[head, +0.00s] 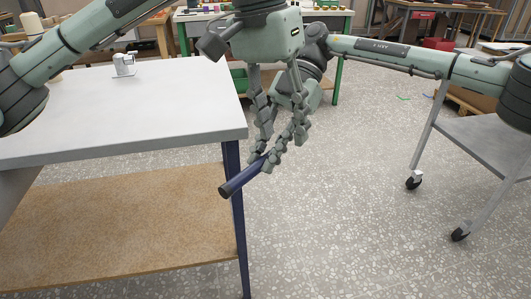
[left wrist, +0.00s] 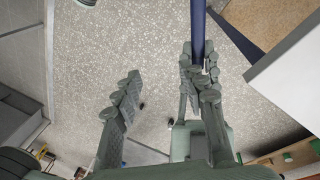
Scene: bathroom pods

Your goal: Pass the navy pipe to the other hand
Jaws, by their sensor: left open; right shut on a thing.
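The navy pipe (head: 238,180) slants in the air beside the front corner of the white table, its dark end pointing down and left in the head view. In the left wrist view the pipe (left wrist: 198,28) runs down from the top edge. My right gripper (head: 269,163) is shut on it, its fingers hiding the pipe's other part; it also shows in the left wrist view (left wrist: 192,62). My left gripper (head: 281,132) points down from above with spread fingers. In the left wrist view my left gripper (left wrist: 166,86) has a clear gap, with the pipe near its right finger; contact is unclear.
The white table (head: 150,100) stands at the left with a small white fixture (head: 124,65) on it and a brown lower shelf (head: 130,225). A grey wheeled cart (head: 490,145) stands at the right. Speckled floor (head: 340,210) lies open between them.

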